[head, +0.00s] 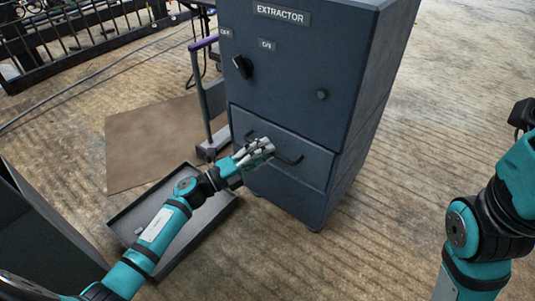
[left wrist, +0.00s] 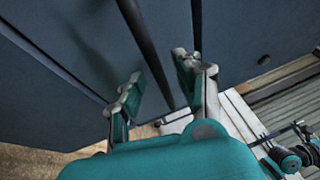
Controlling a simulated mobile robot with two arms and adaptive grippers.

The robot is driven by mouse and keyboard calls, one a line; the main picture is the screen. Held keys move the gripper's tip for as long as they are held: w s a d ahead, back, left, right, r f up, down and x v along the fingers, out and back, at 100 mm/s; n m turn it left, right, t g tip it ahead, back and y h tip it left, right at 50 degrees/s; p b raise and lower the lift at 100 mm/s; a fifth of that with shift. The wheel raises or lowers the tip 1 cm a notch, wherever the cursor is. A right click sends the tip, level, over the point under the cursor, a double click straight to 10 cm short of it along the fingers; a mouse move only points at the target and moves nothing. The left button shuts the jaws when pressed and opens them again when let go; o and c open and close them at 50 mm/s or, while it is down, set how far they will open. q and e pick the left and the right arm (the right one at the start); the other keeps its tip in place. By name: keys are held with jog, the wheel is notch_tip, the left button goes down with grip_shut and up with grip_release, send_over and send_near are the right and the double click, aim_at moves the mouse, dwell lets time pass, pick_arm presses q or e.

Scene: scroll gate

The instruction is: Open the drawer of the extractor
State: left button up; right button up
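The extractor (head: 300,75) is a dark blue cabinet with a labelled front. Its drawer (head: 315,155) is the lower front panel and looks flush with the cabinet, so shut. A dark bar handle (head: 290,160) crosses the drawer front.
A black knob (head: 243,67) and a small round knob (head: 321,94) are on the upper front. A shallow grey tray (head: 215,212) lies on the floor under my left arm. Floor at the right is clear.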

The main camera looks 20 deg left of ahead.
pick_arm(q)
jog(key=shift+w+d+r, duration=0.1)
jog(key=shift+w+d, duration=0.3)
jog(key=shift+w, duration=0.05)
grip_shut()
dwell(0.3)
